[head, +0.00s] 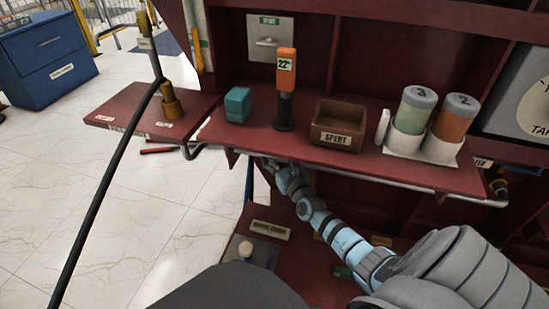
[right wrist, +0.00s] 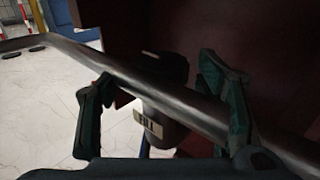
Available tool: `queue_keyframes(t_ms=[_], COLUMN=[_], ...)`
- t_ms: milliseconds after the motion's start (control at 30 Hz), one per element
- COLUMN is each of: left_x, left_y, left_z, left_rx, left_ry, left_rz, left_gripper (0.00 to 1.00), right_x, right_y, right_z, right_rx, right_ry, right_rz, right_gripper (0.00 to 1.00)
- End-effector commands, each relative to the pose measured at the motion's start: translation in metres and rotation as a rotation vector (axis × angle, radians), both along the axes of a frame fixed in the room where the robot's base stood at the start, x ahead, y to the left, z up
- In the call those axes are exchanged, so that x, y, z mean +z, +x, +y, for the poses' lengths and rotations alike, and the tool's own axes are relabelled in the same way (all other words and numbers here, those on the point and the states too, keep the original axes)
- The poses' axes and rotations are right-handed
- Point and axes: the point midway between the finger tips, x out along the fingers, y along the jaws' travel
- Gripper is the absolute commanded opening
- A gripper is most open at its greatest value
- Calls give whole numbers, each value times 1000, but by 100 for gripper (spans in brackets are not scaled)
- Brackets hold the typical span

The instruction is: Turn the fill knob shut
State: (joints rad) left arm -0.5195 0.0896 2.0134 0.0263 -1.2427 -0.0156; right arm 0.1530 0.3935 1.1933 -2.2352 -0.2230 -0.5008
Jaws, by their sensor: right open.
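In the right wrist view, a dark grey fitting (right wrist: 170,68) with a pale FILL plate (right wrist: 148,123) sits behind a metal rail (right wrist: 130,75). I cannot tell which part of it is the turning knob. My right gripper (right wrist: 155,78) is open, with one finger on each side of the fitting in the picture. The rail crosses between the camera and the fitting. I cannot tell whether the fingers touch either. In the head view my right arm reaches under the front of the red shelf (head: 350,165), which hides the fitting. My left gripper is out of view.
On the shelf stand a teal block (head: 237,104), an orange 22° device (head: 286,75), a brown SPENT box (head: 338,126) and two canisters in a white holder (head: 424,146). A black cable (head: 110,185) hangs at the left. A rail runs along the shelf's front.

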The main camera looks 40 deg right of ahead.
Motion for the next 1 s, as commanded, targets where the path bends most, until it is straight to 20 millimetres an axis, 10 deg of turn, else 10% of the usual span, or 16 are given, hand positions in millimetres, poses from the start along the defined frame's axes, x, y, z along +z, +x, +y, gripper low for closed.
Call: queue_keyframes(t_ms=[400,733,1000], left_x=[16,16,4], left_y=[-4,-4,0], left_z=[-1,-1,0], left_rx=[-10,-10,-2], left_ry=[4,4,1], left_rz=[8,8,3], left_gripper=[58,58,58], right_x=[1,1,3], right_y=[11,11,11], right_z=[-3,-3,-3], right_rx=[0,0,-28], right_ry=[1,2,3], right_rz=[0,0,-2], right_gripper=[59,10,10])
